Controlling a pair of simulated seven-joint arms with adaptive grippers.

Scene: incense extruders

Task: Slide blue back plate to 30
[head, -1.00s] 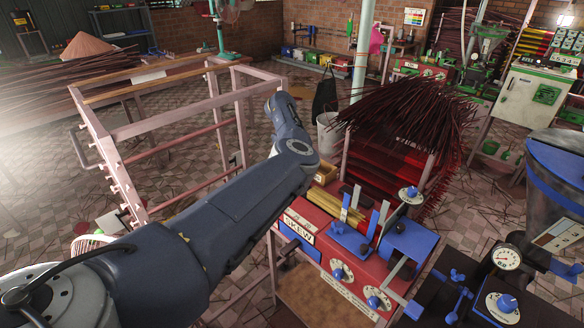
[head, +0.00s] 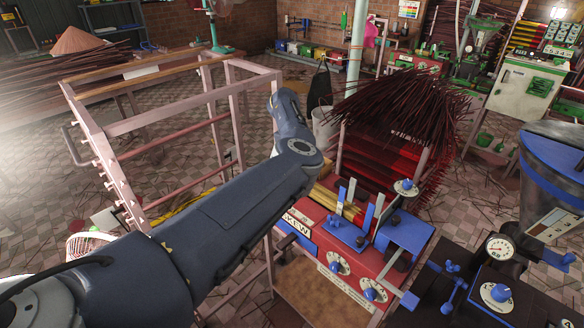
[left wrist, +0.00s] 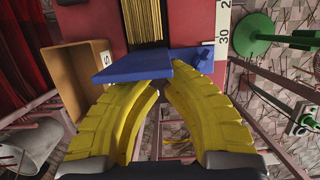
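The blue back plate (left wrist: 132,66) lies across the end of the yellow stick bundle in the left wrist view. A small blue tab (left wrist: 203,55) at its right side sits beside the white scale (left wrist: 223,32), close to the mark 30. My left gripper (left wrist: 168,78) has its yellow fingers arched together, with the tips right at the plate's near edge. Whether the tips touch the plate is hard to tell. In the head view, my left arm hides its gripper. The red SKEW machine (head: 345,255) carries several blue parts there. My right gripper is out of view.
In the left wrist view, a wooden box (left wrist: 88,75) is left of the plate and a green round stand (left wrist: 258,32) is right. In the head view, dark red sticks (head: 400,110) stand behind the machine. A black machine with a gauge (head: 500,247) is at right.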

